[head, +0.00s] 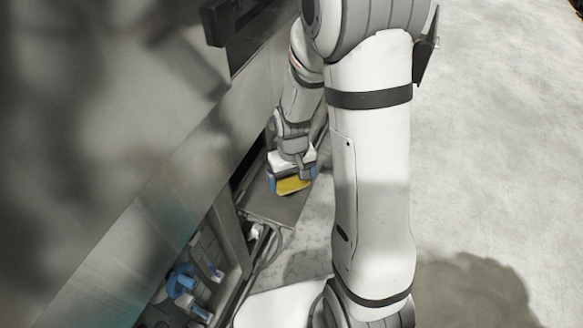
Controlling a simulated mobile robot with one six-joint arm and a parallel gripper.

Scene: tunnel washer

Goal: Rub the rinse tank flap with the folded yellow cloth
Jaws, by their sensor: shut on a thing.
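The folded yellow cloth (292,185) shows in the head view below my gripper (291,177), which is shut on it. My gripper points downward, and its blue-tipped fingers sit at either side of the cloth. The cloth is over or against a grey flat panel (275,208) that juts from the machine's side, probably the rinse tank flap. I cannot tell whether the cloth touches the panel. My arm hides part of the area to the right.
The large grey machine wall (90,130) fills the left. Below the panel is an open bay with blue valve fittings (181,281) and a hose (262,252). A dark bracket (222,22) juts out at the top. The pale floor (500,150) at the right is clear.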

